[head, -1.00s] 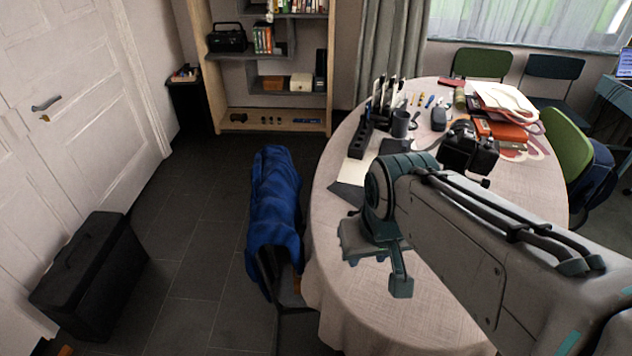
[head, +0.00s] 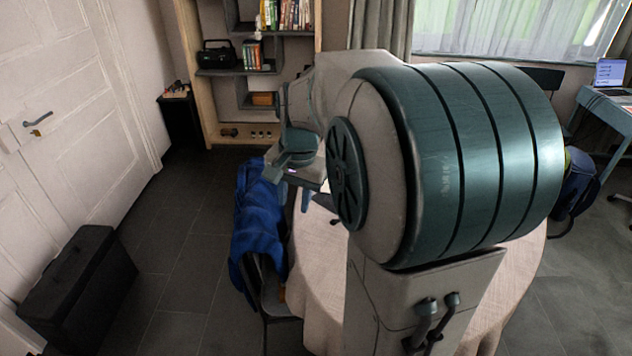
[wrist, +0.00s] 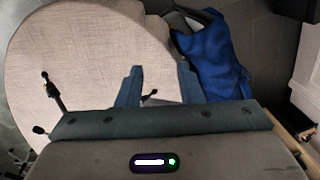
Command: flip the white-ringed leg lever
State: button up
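My gripper (wrist: 160,84) is open in the wrist view, with its two fingers apart over the table's cloth. It also shows in the head view (head: 306,194), low beside my arm and near the blue cloth. A small dark piece (wrist: 149,97) and a pale patch show between the fingers, close to the gripper body; I cannot tell what they belong to. Black knobbed parts (wrist: 46,82) stick up left of the gripper in the wrist view. They may belong to the tripod. I cannot make out a white-ringed lever in either view. My arm hides most of the tabletop in the head view.
The round table (head: 318,285) has a pale cloth. A chair draped with a blue cloth (head: 258,225) stands at its left edge; the cloth also shows in the wrist view (wrist: 210,60). A black case (head: 80,290) stands by the door. Floor between is clear.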

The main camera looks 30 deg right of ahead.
jog(key=w+d+f+m+g+h, duration=0.2)
jog(key=w+d+f+m, duration=0.6)
jog(key=d, duration=0.3)
jog(key=w+d+f+m+g+h, duration=0.2)
jog(key=w+d+f+m, duration=0.3)
jog(key=w+d+m, duration=0.45)
jog(key=shift+n, duration=0.45)
jog(key=p+x, duration=0.1)
jog(key=x, duration=0.3)
jog(key=p+x, duration=0.1)
jog(key=x, duration=0.4)
jog(key=p+x, duration=0.1)
jog(key=x, duration=0.3)
jog(key=shift+w+d+f, duration=0.15)
jog(key=shift+d+f, duration=0.05)
jog(key=shift+d, duration=0.15)
grip_shut()
